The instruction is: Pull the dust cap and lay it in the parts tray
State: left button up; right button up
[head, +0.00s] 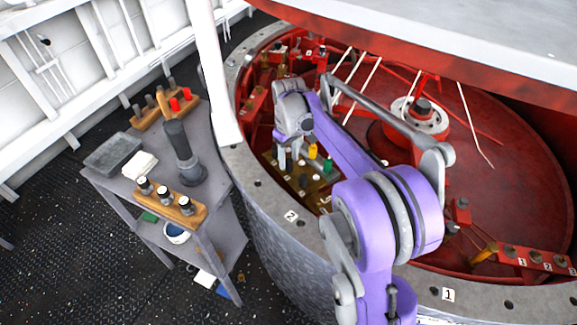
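A yellow cap (312,151) and a green cap (327,165) stand there, with a dark fitting (303,181) nearer. I cannot tell which is the dust cap. A grey shallow tray (112,153), likely the parts tray, lies on the cart at the left; it looks empty. My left gripper is out of view.
The grey cart (215,150) also holds a white cloth (139,166), a dark upright tool (183,153) and wooden racks (170,203) with plugs. The drum's numbered grey rim (268,208) lies between cart and panel. Thin rods cross the red drum.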

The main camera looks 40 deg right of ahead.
aim_at(288, 160)
grip_shut()
jog(key=shift+r, duration=0.2)
jog(key=shift+r+p, duration=1.55)
jog(key=shift+r, duration=0.35)
jog(key=shift+a, duration=0.1)
